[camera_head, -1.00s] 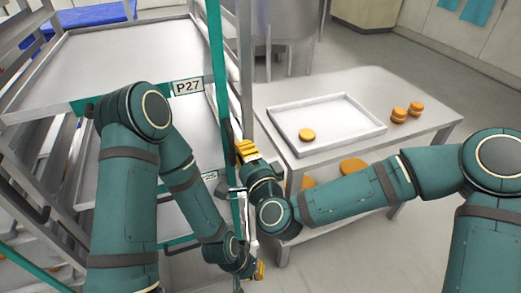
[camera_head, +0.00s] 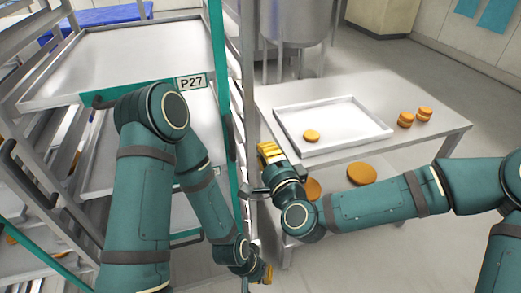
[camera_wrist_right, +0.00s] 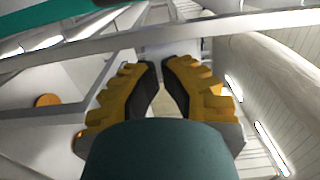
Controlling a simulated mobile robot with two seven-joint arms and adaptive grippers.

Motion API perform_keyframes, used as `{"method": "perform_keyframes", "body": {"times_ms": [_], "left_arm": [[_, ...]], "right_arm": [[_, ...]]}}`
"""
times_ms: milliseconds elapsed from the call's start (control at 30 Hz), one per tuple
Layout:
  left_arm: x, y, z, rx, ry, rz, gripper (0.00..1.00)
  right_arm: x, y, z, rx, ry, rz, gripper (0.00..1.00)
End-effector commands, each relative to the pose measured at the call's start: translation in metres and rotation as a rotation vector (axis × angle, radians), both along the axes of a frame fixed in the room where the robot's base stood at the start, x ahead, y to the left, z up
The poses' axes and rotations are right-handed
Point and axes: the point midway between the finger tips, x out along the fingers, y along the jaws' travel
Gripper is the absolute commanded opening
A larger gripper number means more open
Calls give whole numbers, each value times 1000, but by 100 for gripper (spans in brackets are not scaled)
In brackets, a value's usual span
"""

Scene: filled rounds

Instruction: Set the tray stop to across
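The rack (camera_head: 248,100) stands at left, holding trays at several levels. A teal upright bar (camera_head: 217,60) runs down its front corner, with a dark grip (camera_head: 230,137) on it. A short grey metal piece (camera_head: 256,191) sticks out beside my right gripper. I cannot tell which of these is the tray stop. My right gripper (camera_head: 269,153) is just right of the rack post. In the wrist view its fingers (camera_wrist_right: 160,65) are close together with a narrow gap and nothing visible between them. My left gripper (camera_head: 264,273) is low by the rack's foot, mostly hidden by its wrist.
The upper tray (camera_head: 140,55) is empty, above the label P27 (camera_head: 191,82). A steel table (camera_head: 440,118) stands at right with a white tray (camera_head: 345,105) holding one orange round (camera_head: 312,136). More rounds (camera_head: 405,119) lie beside it. My left arm covers the lower levels.

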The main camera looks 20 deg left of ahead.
Motion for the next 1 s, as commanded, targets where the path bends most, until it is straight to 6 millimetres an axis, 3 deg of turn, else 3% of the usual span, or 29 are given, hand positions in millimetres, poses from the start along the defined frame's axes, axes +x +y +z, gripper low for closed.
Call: {"method": "perform_keyframes", "body": {"times_ms": [200,400,1000], "left_arm": [[0,1,2,1,1,2,0],[-1,0,3,0,1,1,0],[-1,0,3,0,1,1,0]], "right_arm": [[-35,-26,1,-2,-1,1,0],[-55,-41,1,1,-1,1,0],[-61,-46,1,1,0,0,0]]}}
